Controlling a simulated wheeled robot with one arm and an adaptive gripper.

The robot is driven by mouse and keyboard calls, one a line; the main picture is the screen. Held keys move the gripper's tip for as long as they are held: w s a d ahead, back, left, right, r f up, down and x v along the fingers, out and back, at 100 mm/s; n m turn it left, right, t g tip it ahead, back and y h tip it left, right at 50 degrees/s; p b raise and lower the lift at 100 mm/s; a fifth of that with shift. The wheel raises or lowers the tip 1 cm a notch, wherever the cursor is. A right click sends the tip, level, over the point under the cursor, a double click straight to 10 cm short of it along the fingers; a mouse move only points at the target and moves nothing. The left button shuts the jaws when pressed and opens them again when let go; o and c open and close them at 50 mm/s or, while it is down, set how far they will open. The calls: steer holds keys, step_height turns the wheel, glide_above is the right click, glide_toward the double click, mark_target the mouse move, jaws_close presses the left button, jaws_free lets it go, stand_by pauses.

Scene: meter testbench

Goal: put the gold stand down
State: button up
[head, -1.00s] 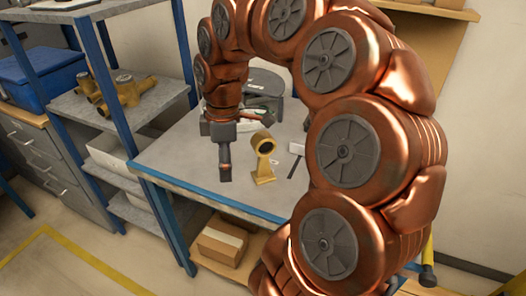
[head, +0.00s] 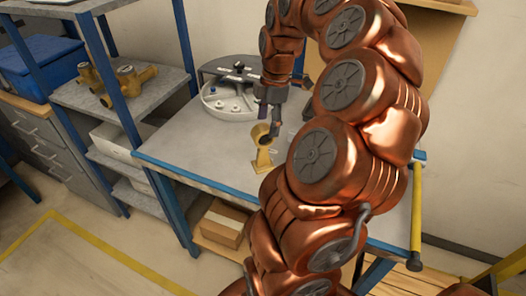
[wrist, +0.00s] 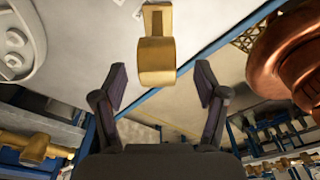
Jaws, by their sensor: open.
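The gold stand (head: 262,158) stands upright on the grey workbench (head: 190,150), near its front edge, with its ring-shaped top up. My gripper (head: 272,130) is right by the top of the stand in the head view and partly overlaps it. In the wrist view, the gold stand (wrist: 157,62) sits centred between the spread fingertips of my gripper (wrist: 161,75), with a gap on each side. The jaws are open and hold nothing.
A round white tray (head: 228,100) with small parts lies behind the stand on the bench. A blue-framed shelf (head: 110,85) with brass fittings (head: 130,75) stands at the left. A cardboard box (head: 224,222) sits under the bench. Bare bench top lies left of the stand.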

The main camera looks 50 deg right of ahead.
mark_target(262, 136)
steer(key=shift+w+a+f+p, duration=0.15)
steer(key=shift+a+f+p, duration=0.15)
steer(key=shift+f, duration=0.15)
steer(key=shift+w+a+f+p, duration=0.15)
steer(key=shift+f+p, duration=0.1)
steer(key=shift+f, duration=0.4)
steer(key=shift+w+a+f+p, duration=0.1)
steer(key=shift+f+p, duration=0.1)
steer(key=shift+f, duration=0.45)
steer(key=shift+w+a+f+p, duration=0.15)
steer(key=shift+f+p, duration=0.1)
steer(key=shift+f, duration=0.4)
steer(key=shift+c, duration=0.4)
jaws_close()
